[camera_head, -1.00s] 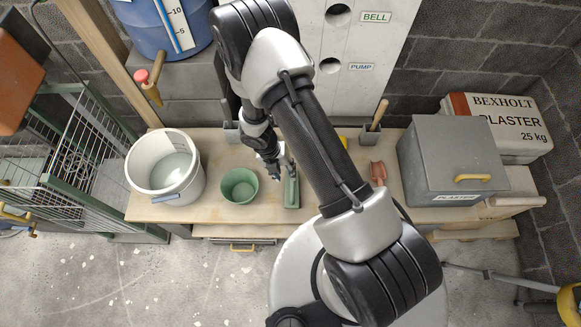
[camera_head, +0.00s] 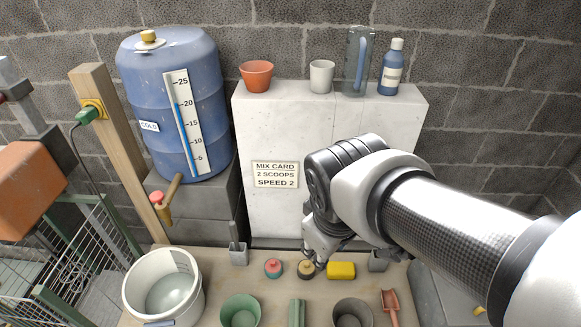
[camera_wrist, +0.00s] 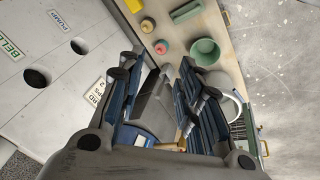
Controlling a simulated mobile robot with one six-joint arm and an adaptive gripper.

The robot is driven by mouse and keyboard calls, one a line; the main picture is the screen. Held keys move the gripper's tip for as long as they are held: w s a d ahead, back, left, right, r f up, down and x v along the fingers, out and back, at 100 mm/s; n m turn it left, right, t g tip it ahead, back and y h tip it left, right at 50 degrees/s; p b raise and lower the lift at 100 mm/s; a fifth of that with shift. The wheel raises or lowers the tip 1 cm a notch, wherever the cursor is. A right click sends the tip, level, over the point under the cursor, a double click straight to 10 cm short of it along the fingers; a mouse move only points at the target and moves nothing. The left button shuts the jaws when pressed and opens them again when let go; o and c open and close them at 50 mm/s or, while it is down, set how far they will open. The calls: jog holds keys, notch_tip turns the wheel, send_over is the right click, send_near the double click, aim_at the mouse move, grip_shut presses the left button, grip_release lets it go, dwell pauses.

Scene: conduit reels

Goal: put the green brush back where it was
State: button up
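A green block-shaped thing, which I take to be the green brush (camera_head: 297,312), lies on the bench near its front edge, between a green cup (camera_head: 240,312) and a dark grey cup (camera_head: 352,314). The bottom of the picture cuts it off. My gripper (camera_head: 312,257) is over the back of the bench, apart from it, close to a black and tan knob-like thing (camera_head: 306,269). In the wrist view its two blue-grey fingers (camera_wrist: 158,95) stand apart with no object held between them. A green bit at that view's top edge may be the brush.
Along the bench stand a white bucket (camera_head: 163,288), a grey holder (camera_head: 238,255), a red and teal knob (camera_head: 273,268), a yellow block (camera_head: 341,270) and a red scoop (camera_head: 390,303). A white block (camera_head: 330,130) with cups and a bottle on top rises behind. A blue barrel (camera_head: 172,100) stands left.

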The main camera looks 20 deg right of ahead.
jog(key=s+a+r+m+t+y, duration=0.1)
jog(key=s+r+m, duration=0.2)
jog(key=s+m, duration=0.2)
jog(key=shift+s+a+m, duration=0.3)
jog(key=shift+s, duration=0.6)
notch_tip(320, 180, down, 3)
jog(key=b, duration=0.2)
jog(key=shift+r+b, duration=0.15)
jog(key=shift+b, duration=0.15)
